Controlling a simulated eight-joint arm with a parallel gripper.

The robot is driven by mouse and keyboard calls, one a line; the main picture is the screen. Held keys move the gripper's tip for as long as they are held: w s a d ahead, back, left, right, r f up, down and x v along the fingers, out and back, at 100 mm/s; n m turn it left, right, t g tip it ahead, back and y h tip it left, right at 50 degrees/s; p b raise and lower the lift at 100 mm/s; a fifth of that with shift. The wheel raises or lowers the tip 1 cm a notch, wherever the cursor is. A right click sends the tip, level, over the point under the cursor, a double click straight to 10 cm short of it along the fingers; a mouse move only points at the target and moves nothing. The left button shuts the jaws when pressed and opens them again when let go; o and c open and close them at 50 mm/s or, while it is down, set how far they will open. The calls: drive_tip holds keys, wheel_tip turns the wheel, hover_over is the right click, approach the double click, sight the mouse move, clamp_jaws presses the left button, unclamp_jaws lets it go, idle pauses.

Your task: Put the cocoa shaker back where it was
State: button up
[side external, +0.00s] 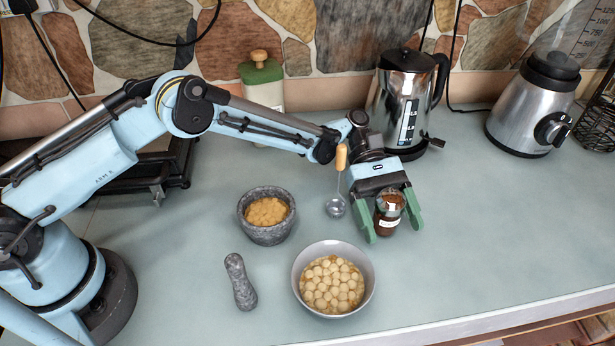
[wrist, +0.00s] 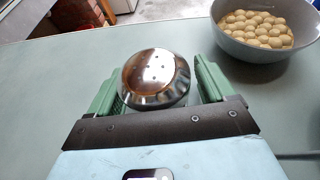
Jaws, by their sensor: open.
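The cocoa shaker (side external: 388,212) is a small jar with brown contents, a pale label and a shiny metal lid. It stands upright on the counter to the right of the grey bowl. My gripper (side external: 393,229) is open, with its green fingers on either side of the shaker. In the wrist view the shaker's perforated lid (wrist: 156,76) sits between the two fingers of my gripper (wrist: 160,84), with a gap visible on the right side. Whether the left finger touches it I cannot tell. The shaker's lower body is hidden in the wrist view.
A kettle (side external: 403,104) and blender (side external: 535,110) stand behind. The counter's right is clear.

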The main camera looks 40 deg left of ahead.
drive_tip(key=shift+r, duration=0.15)
drive_tip(key=v, duration=0.7)
drive_tip(key=shift+w+a+r, duration=0.1)
drive_tip(key=shift+a, duration=0.1)
drive_tip(key=shift+r, duration=0.1)
drive_tip(key=shift+w+r+t+y, duration=0.25)
drive_tip(key=shift+r+t+y, duration=0.25)
drive_tip(key=shift+t, duration=0.3)
drive_tip(key=shift+a+r+t, duration=0.25)
drive_tip(key=shift+r+t, duration=0.1)
drive_tip(key=shift+t, duration=0.15)
drive_tip(key=s+a+r+m+t+y, duration=0.3)
drive_tip(key=a+r+t, duration=0.1)
drive_tip(key=a, duration=0.2)
drive_tip(key=s+a+r+m+t+y, duration=0.2)
drive_tip(key=a+r+t+y, duration=0.1)
drive_tip(key=a+r, duration=0.25)
drive_tip(key=s+a+f+m+t+y, duration=0.2)
drive_tip(key=s+a+m+t+y, duration=0.2)
drive_tip(key=s+a, duration=0.7)
drive_tip(key=shift+s+a+m+t, duration=0.4)
drive_tip(key=shift+a+m+t, duration=0.3)
drive_tip(key=shift+m+t, duration=0.15)
